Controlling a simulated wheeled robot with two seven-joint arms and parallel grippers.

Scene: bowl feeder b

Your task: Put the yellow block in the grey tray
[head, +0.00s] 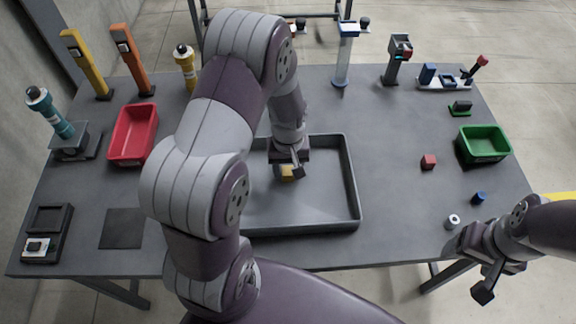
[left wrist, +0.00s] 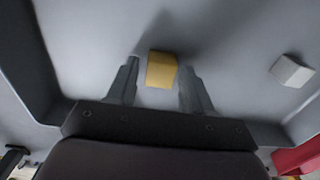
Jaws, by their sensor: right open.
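The yellow block (head: 287,173) is inside the large grey tray (head: 351,190), under my left gripper (head: 291,166). In the left wrist view the yellow block (left wrist: 161,70) appears between the tips of the left gripper's two fingers (left wrist: 160,78), with a gap on each side. The left gripper is open, and the block looks to be on or close to the tray floor. My left arm hides the tray's left part in the head view. My right gripper (head: 482,284) is open and empty off the table's front right edge.
A pale block (left wrist: 292,70) lies in the tray in the left wrist view. A red bin (head: 133,135) stands left, a green bin (head: 484,145) right. A red block (head: 428,162), a blue block (head: 478,198) and a white cylinder (head: 452,221) lie on the right. Several fixtures line the back.

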